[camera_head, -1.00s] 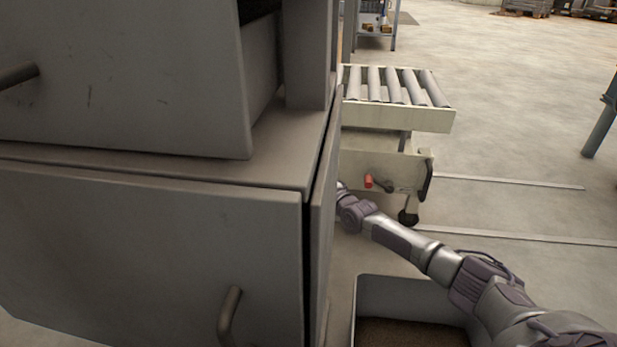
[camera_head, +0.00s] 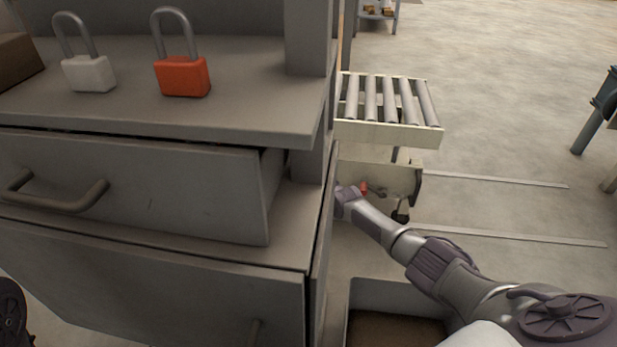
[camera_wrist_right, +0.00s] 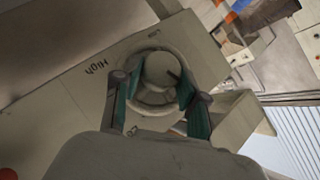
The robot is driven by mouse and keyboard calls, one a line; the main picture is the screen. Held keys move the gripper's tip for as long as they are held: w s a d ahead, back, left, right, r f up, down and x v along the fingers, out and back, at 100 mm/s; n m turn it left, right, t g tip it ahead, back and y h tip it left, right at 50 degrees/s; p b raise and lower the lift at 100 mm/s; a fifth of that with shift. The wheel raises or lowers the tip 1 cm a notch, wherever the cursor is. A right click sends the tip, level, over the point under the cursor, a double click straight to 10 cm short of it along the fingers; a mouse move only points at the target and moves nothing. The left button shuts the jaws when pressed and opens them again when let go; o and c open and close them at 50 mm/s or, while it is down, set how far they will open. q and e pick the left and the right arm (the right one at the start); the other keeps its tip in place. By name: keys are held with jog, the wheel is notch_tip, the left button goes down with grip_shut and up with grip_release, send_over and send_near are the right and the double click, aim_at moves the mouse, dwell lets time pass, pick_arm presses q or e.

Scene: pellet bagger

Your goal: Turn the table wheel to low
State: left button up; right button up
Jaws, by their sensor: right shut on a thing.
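In the right wrist view, the table wheel (camera_wrist_right: 160,70) is a round, pale part in a ring on the beige side panel (camera_wrist_right: 65,118) of the roller table. Dark lettering reading HIGH is on the panel left of it; smaller lettering above is hard to read. My right gripper (camera_wrist_right: 157,88) has its green-padded fingers on both sides of the wheel, shut on it. In the head view, my right arm reaches to the roller table (camera_head: 388,132); the cabinet edge hides the gripper and wheel. My left gripper is not in view.
A grey cabinet (camera_head: 150,270) with a drawer (camera_head: 140,185) stands close on the left. A white padlock (camera_head: 88,73) and a red padlock (camera_head: 182,76) are on its top. A red handle (camera_head: 363,189) is on the table's side. Open floor lies to the right.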

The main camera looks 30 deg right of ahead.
dwell(0.3)
jog(key=o, duration=1.1)
jog(key=shift+o, duration=0.2)
jog(key=shift+s, duration=0.1)
jog(key=v, duration=1.1)
jog(key=shift+s+r, duration=0.3)
